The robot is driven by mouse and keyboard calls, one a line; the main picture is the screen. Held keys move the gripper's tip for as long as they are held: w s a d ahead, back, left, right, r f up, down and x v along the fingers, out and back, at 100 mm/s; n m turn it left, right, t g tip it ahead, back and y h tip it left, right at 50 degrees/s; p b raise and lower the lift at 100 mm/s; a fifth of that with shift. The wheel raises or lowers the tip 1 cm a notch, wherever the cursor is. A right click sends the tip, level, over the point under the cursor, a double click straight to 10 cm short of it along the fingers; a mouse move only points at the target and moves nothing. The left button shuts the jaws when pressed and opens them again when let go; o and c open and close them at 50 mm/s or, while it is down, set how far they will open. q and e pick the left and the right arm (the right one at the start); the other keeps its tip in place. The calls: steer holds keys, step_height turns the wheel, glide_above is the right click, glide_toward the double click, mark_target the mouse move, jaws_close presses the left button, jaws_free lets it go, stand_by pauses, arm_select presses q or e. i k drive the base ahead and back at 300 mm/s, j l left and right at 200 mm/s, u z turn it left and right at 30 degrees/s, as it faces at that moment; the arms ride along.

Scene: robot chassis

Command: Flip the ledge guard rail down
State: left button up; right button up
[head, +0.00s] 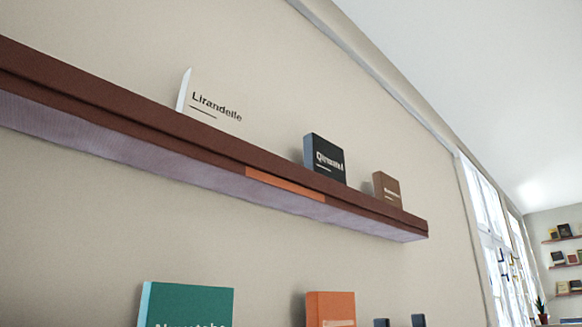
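A long dark red-brown ledge (130,118) runs along the wall, from upper left to middle right. A raised strip that looks like its guard rail (60,80) follows the front edge. An orange patch (285,186) marks the middle of the front edge. Whether the rail is hinged cannot be seen. My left gripper is out of view.
On the ledge stand a white book (210,104), a black book (325,158) and a brown book (387,188). Below are a green book (188,300) and an orange book (330,308), cut off by the frame. Windows (487,225) and small far shelves (562,266) are at right.

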mark_target(17, 59)
steer(key=u, duration=2.05)
steer(key=k+j, duration=0.5)
steer(key=k, duration=0.2)
